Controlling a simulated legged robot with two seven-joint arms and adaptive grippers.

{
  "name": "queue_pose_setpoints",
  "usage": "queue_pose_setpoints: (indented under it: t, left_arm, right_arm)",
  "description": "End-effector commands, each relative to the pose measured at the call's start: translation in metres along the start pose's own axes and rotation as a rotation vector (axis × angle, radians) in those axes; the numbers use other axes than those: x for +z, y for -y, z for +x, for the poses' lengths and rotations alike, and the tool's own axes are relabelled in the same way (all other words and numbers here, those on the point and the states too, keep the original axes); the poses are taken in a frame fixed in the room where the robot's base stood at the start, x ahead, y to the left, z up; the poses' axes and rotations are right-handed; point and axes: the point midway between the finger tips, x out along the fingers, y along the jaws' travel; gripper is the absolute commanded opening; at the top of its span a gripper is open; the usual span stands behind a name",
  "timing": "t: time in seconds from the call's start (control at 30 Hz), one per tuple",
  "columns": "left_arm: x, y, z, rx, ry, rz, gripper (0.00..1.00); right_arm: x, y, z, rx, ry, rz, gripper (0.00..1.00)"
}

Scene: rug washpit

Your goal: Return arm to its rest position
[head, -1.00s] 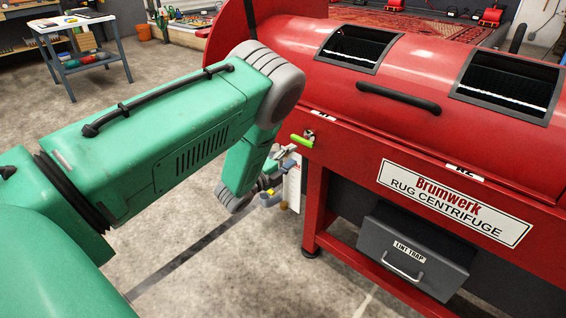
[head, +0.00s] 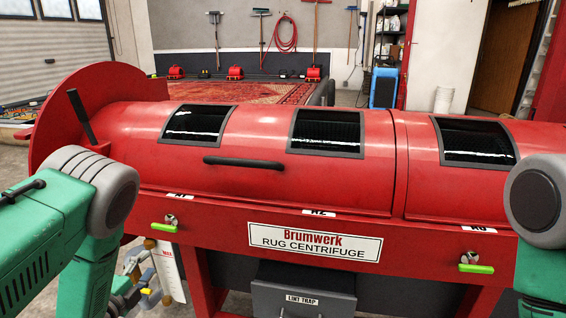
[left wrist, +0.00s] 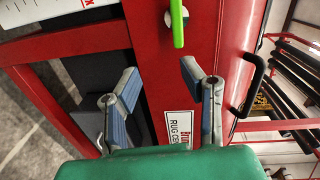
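My left arm comes in at the left of the head view, with its elbow in front of the red rug centrifuge (head: 250,130). My left gripper (head: 143,282) hangs low there, below and left of a green-handled latch (head: 164,227). In the left wrist view the two grey-blue fingers of this gripper (left wrist: 160,80) stand wide apart with nothing between them. The green handle (left wrist: 178,25) shows beyond the fingertips, apart from them. My right arm shows at the right edge of the head view; its gripper is out of the picture.
The centrifuge spans the space in front, with a black handle (head: 243,163), a second green-handled latch (head: 476,268) and a lint trap drawer (head: 303,290) below. A white scale plate (head: 168,270) hangs beside my left gripper. A patterned rug (head: 240,92) lies behind.

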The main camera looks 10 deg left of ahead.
Motion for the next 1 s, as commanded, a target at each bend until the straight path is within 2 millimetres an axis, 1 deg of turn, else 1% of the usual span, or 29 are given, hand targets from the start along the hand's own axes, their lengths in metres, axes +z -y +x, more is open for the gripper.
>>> queue_pose_setpoints:
  t: [0.03, 0.07, 0.17, 0.2, 0.27, 0.3, 0.37, 0.4, 0.47, 0.5, 0.6, 0.7, 0.73, 0.8, 0.93, 1.0]
  left_arm:
    - [-0.005, -0.007, -0.011, 0.072, 0.036, -0.086, 0.36]
    - [-0.008, -0.015, -0.02, 0.13, 0.068, -0.158, 0.36]
    - [-0.029, -0.05, -0.069, 0.368, 0.228, -0.455, 0.36]
    - [-0.04, -0.063, -0.095, 0.465, 0.308, -0.574, 0.36]
    - [-0.057, -0.079, -0.135, 0.596, 0.433, -0.734, 0.36]
    - [-0.07, -0.086, -0.162, 0.674, 0.519, -0.826, 0.36]
    - [-0.087, -0.093, -0.202, 0.777, 0.647, -0.942, 0.36]
    - [-0.098, -0.095, -0.226, 0.836, 0.728, -1.003, 0.36]
    - [-0.113, -0.095, -0.26, 0.909, 0.841, -1.076, 0.36]
    - [-0.121, -0.093, -0.28, 0.948, 0.91, -1.112, 0.36]
    - [-0.135, -0.089, -0.316, 1.015, 1.044, -1.17, 0.36]
    - [-0.143, -0.086, -0.336, 1.048, 1.118, -1.197, 0.36]
    - [-0.144, -0.085, -0.339, 1.054, 1.131, -1.199, 0.36]
    - [-0.145, -0.085, -0.343, 1.059, 1.146, -1.205, 0.36]
    - [-0.145, -0.086, -0.343, 1.058, 1.146, -1.205, 0.36]
    - [-0.145, -0.086, -0.342, 1.058, 1.145, -1.205, 0.36]
  right_arm:
    - [0.0, 0.0, -0.01, 0.0, 0.0, 0.0, 0.4]
    - [-0.001, 0.0, -0.015, 0.0, 0.0, 0.0, 0.4]
    - [-0.002, 0.0, -0.035, 0.0, 0.0, 0.0, 0.4]
    - [-0.002, 0.0, -0.043, 0.0, 0.0, 0.0, 0.4]
    - [-0.003, 0.0, -0.053, 0.0, -0.001, 0.0, 0.4]
    - [-0.003, -0.001, -0.059, 0.0, -0.001, 0.0, 0.4]
    - [-0.004, -0.001, -0.067, 0.0, 0.0, 0.0, 0.4]
    - [-0.004, -0.001, -0.071, 0.0, 0.0, 0.0, 0.4]
    - [-0.004, -0.001, -0.076, 0.0, 0.0, 0.0, 0.4]
    - [-0.004, -0.001, -0.079, 0.0, 0.0, 0.0, 0.4]
    - [-0.004, -0.001, -0.084, 0.0, 0.0, 0.0, 0.4]
    - [-0.004, -0.001, -0.086, 0.0, 0.0, 0.0, 0.4]
    - [-0.004, -0.001, -0.086, 0.0, 0.0, 0.0, 0.4]
    - [-0.004, -0.001, -0.086, 0.0, 0.0, 0.0, 0.4]
    - [-0.004, -0.001, -0.086, 0.0, 0.0, 0.0, 0.4]
    - [-0.004, -0.001, -0.086, 0.0, 0.0, 0.0, 0.34]
